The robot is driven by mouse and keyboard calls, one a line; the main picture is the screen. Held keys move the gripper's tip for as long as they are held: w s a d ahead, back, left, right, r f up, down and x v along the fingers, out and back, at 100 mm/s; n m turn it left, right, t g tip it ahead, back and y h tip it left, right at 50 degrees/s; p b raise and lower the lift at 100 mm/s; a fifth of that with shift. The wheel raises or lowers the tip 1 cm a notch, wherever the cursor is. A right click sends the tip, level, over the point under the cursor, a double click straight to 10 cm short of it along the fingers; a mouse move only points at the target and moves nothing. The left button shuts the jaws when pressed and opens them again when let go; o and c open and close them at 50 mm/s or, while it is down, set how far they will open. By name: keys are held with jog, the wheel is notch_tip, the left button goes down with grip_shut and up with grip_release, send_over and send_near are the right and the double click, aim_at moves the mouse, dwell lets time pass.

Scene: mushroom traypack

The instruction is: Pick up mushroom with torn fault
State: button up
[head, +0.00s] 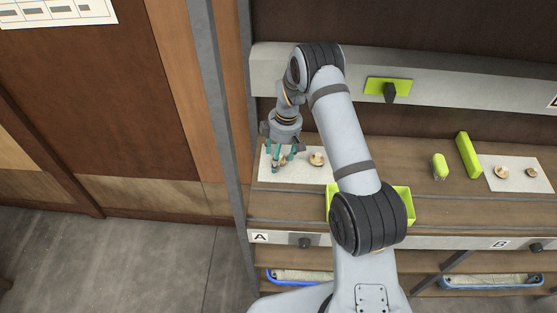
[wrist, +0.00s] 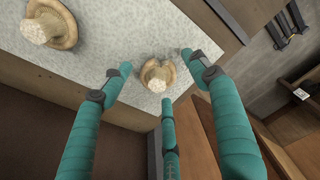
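My gripper (head: 279,163) has three teal fingers, spread apart, over the left white mat (head: 296,176). In the wrist view my gripper (wrist: 165,85) is open around a small tan mushroom (wrist: 157,77). This mushroom lies with its pale stem toward the camera, and its cap edge looks uneven, with a notch. No finger clearly presses on it. In the head view the fingers mostly hide it. A second mushroom (head: 317,159) lies on the same mat to the right. It also shows at the upper left of the wrist view (wrist: 62,38), with a rounder cap.
A green box (head: 405,193) stands right of the mat, partly behind my arm. Farther right are a green brush-like item (head: 439,167), a green block (head: 467,155) and another white mat (head: 518,184) with two mushrooms. A grey post (head: 222,110) stands left of the shelf.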

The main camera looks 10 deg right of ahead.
jog(key=c, duration=0.8)
jog(key=shift+o, duration=0.2)
jog(key=shift+r, duration=0.15)
